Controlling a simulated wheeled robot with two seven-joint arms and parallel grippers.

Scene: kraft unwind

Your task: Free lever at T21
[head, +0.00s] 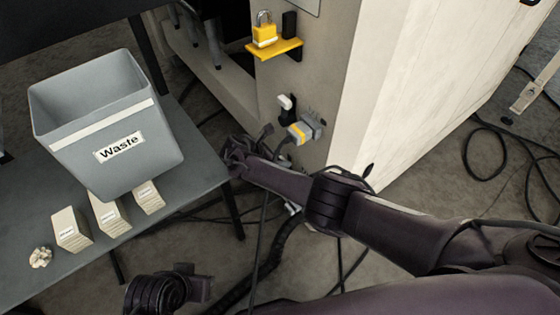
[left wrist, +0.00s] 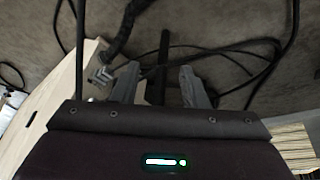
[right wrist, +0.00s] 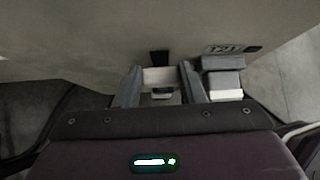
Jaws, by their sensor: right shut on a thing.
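A white lever (right wrist: 158,77) on the beige cabinet face sits between the fingers of my right gripper (right wrist: 160,73), which is shut on it. A small label reading T21 (right wrist: 222,49) is to its right, above a grey block (right wrist: 222,64). In the head view, a white handle-like part (head: 287,102) shows above a grey and yellow block (head: 303,131); my right gripper (head: 263,133) reaches in from below left, partly hidden by its own wrist. My left gripper (left wrist: 158,80) is open and empty above the floor.
A grey Waste bin (head: 100,125) and several small labelled boxes (head: 108,213) stand on a dark table (head: 190,170) at left. A yellow padlock (head: 264,35) stands on a yellow shelf (head: 275,49) on the cabinet. Black cables (head: 505,145) lie on the floor.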

